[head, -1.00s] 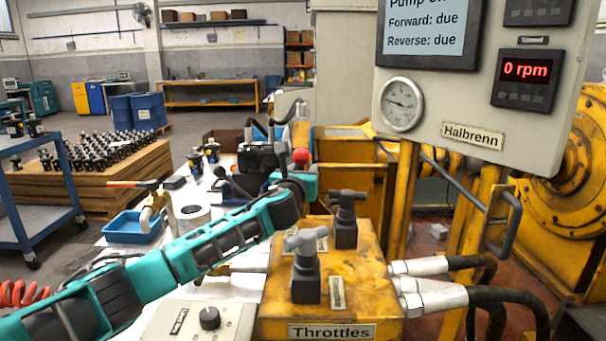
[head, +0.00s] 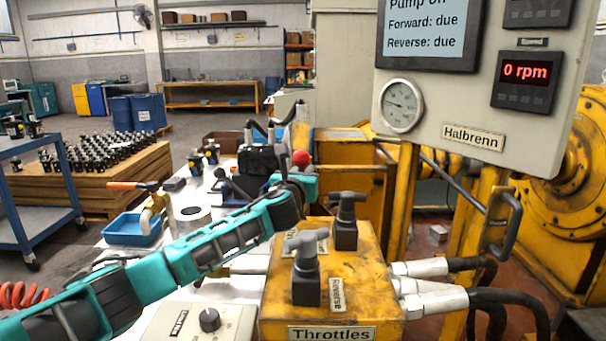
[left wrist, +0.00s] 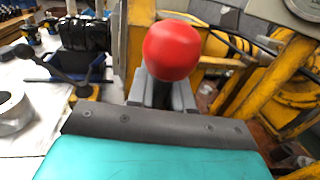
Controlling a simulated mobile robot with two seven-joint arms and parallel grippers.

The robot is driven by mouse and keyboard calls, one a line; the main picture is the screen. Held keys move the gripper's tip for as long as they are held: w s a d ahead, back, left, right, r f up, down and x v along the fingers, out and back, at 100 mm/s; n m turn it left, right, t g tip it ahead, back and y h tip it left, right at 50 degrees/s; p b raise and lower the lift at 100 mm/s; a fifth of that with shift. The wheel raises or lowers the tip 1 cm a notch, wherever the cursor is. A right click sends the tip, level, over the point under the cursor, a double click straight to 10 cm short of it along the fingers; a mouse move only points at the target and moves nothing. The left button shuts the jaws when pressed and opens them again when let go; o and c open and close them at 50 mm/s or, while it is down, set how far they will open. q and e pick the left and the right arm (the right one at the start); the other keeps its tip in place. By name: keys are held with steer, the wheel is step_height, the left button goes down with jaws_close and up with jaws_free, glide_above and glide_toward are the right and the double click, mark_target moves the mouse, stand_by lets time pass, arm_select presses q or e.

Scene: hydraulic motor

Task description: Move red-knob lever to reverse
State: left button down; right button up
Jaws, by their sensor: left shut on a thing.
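The red knob (head: 301,158) of the lever stands beyond the yellow throttle block in the head view. It also shows large, near the top middle, in the left wrist view (left wrist: 171,50). My left gripper (left wrist: 162,92) is shut on the lever just below the knob, its grey fingers on either side. The stem between the fingers is mostly hidden by the knob and the fingers. In the head view my teal left arm reaches in from the lower left and its hand ends at the lever. My right gripper is not in view.
The yellow throttle block (head: 350,270) with two grey T-handles stands just right of my left arm. A black valve block (head: 257,158) with hoses is left of the knob. A blue tray (head: 122,235) sits on the white table. The gauge panel (head: 470,110) stands at right.

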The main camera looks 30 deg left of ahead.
arm_select(q)
steer(key=shift+s+a+f+n+t+y+b, duration=0.15)
steer(key=shift+s+a+n, duration=0.25)
steer(key=shift+a+n, duration=0.5)
steer(key=shift+s+a+f+n+t+y+b, duration=0.1)
steer(key=shift+s+a+f+n+b, duration=0.25)
steer(key=shift+a+n, duration=0.5)
steer(key=shift+s+a+f+n+t+y, duration=0.15)
steer(key=shift+s+a+n, duration=0.3)
steer(key=shift+a+n, duration=0.45)
steer(key=c, duration=1.1)
jaws_free()
steer(key=shift+r, duration=0.1)
steer(key=shift+s+d, duration=0.1)
